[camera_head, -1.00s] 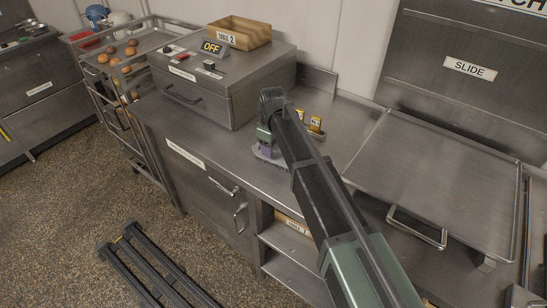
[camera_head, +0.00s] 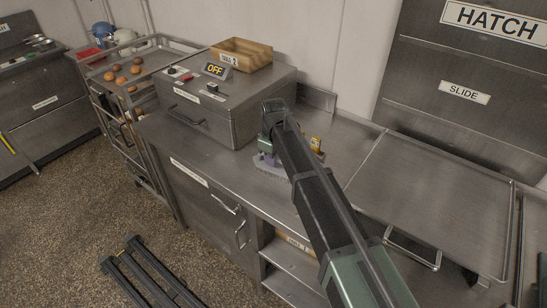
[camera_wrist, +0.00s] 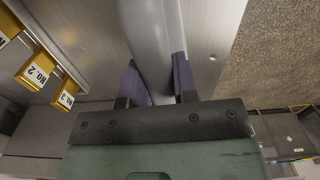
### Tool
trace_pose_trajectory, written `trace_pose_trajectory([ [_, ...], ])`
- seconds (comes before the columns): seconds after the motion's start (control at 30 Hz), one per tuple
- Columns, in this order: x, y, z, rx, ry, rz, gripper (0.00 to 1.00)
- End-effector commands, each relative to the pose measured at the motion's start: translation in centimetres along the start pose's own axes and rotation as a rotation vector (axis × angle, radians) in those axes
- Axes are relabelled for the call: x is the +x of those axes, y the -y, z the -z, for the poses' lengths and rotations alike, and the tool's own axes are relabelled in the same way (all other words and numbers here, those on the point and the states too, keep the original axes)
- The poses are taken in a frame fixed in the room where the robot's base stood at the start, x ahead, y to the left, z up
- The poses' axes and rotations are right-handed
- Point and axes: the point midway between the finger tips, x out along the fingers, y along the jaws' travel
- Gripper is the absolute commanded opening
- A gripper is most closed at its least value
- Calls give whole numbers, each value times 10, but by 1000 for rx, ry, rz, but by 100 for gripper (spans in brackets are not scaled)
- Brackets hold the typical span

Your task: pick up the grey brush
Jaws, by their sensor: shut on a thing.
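The grey brush (camera_wrist: 158,35) lies between the two purple fingers of my gripper (camera_wrist: 157,78) in the wrist view, as a long smooth grey form running up out of the picture. The gripper is shut on it. In the head view my gripper (camera_head: 267,157) is low over the steel counter, partly hidden by my arm. A pale grey bristled part (camera_head: 270,169) shows just under the fingers. I cannot tell whether it touches the counter.
Yellow numbered blocks (camera_head: 316,145) stand on the counter right behind my arm; they show at left in the wrist view (camera_wrist: 36,70). A steel box with an OFF display (camera_head: 215,69) stands left. A large steel tray (camera_head: 435,195) lies right. The counter's front edge is close.

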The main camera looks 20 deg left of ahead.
Motion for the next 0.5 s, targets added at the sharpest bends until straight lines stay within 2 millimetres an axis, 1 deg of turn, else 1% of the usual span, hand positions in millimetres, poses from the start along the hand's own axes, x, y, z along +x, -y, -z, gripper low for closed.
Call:
trace_pose_trajectory([
  [0.03, -32, 0, 0, 0, 0, 0, 0],
  [0.2, -99, 0, 0, 0, 0, 0, 0],
  [0.3, -130, 0, 0, 0, 0, 0, 1],
  [0.33, -136, 0, 0, 0, 0, 0, 1],
  [0.4, -149, 0, 0, 0, 0, 0, 1],
  [0.5, -157, 0, 0, 0, 0, 0, 1],
])
